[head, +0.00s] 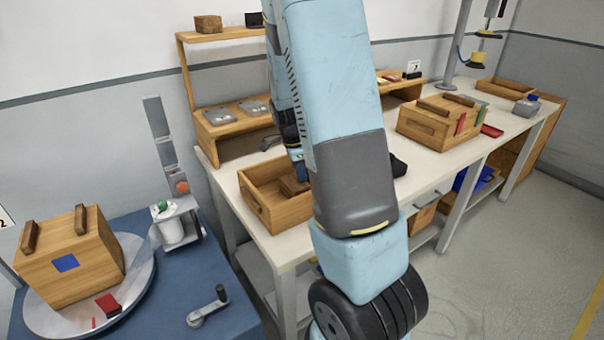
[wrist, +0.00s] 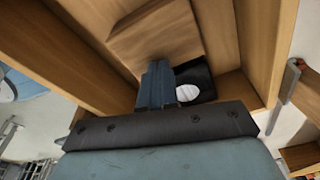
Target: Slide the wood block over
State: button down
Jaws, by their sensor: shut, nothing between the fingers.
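A brown wood block (head: 293,185) lies inside an open wooden box (head: 262,203) on the white workbench, partly hidden behind my arm in the head view. In the wrist view, the block (wrist: 155,38) fills the far part of the box, between its wooden walls (wrist: 262,50). My gripper (wrist: 158,68) is shut and empty. Its fingers reach down into the box, with the tips at the near edge of the block; I cannot tell whether they touch it. A black piece with a white round mark (wrist: 188,92) lies beside the fingers.
A wooden shelf rack (head: 228,125) stands behind the box. A slotted wooden case (head: 440,122) sits farther right on the bench. At the left, a wooden cube (head: 75,265) rests on a round grey turntable (head: 135,280), with a crank handle (head: 208,306) nearby.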

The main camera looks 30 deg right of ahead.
jog(key=shift+r, duration=0.25)
jog(key=shift+a, duration=0.1)
